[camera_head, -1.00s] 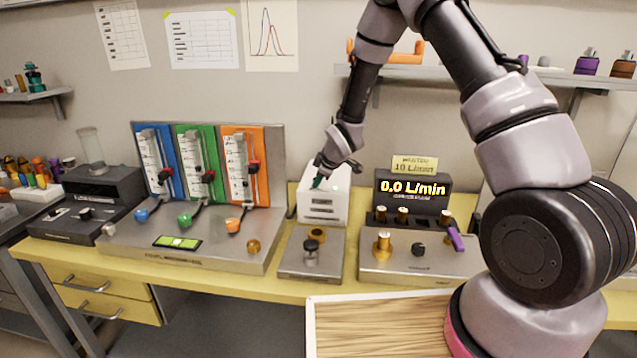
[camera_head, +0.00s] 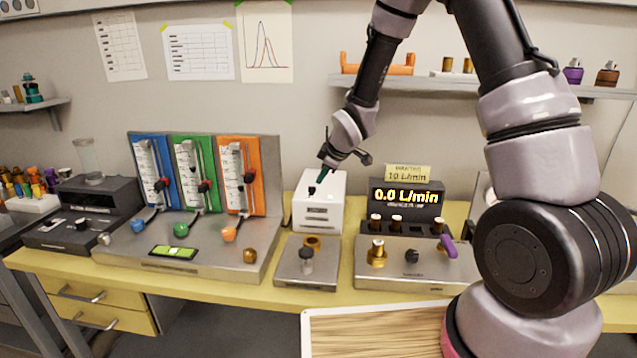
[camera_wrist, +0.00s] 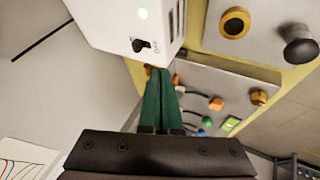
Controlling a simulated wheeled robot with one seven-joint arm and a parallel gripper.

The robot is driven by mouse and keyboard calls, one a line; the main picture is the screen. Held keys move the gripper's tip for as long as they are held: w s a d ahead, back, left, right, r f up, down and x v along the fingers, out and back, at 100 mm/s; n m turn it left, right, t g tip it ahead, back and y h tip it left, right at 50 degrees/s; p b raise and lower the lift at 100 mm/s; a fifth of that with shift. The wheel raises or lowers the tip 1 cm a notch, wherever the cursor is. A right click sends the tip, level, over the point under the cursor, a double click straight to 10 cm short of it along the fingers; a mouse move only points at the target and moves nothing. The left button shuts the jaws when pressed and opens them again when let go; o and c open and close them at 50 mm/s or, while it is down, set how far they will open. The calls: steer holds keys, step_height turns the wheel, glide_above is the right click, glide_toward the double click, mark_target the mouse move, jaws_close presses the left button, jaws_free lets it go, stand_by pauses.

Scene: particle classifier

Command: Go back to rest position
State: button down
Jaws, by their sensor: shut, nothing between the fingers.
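My gripper (camera_head: 322,178) is above the white box (camera_head: 319,207) at the back of the yellow bench. Its green fingers point down and are closed together with nothing between them. In the wrist view the green fingertips (camera_wrist: 160,72) sit side by side beside the white box (camera_wrist: 130,25). In the head view I cannot tell whether the fingertips touch the box.
A display reading 0.0 L/min (camera_head: 407,196) stands right of the white box. A flowmeter panel (camera_head: 262,170) with blue, green and orange plates stands left. A wall shelf (camera_head: 440,83) is behind my arm. A wooden-topped tray (camera_head: 375,335) is in front.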

stand_by(0.3)
steer(key=s+d+r+m+h, duration=0.1)
steer(key=s+d+r+m, duration=0.4)
steer(key=r, duration=0.4)
steer(key=s+d+r+m+h, duration=0.1)
steer(key=s+d+r+m, duration=0.2)
steer(key=d+r, duration=0.5)
steer(key=s+d+r+m, duration=0.2)
steer(key=s+r+m, duration=0.3)
steer(key=s, duration=0.6)
steer(key=s+d+r+m, duration=0.3)
steer(key=s+r+m, duration=0.2)
steer(key=s, duration=0.5)
steer(key=shift+s+r+m+y, duration=0.3)
steer(key=shift+s+r, duration=0.05)
steer(key=shift+r, duration=0.3)
steer(key=shift+t, duration=0.3)
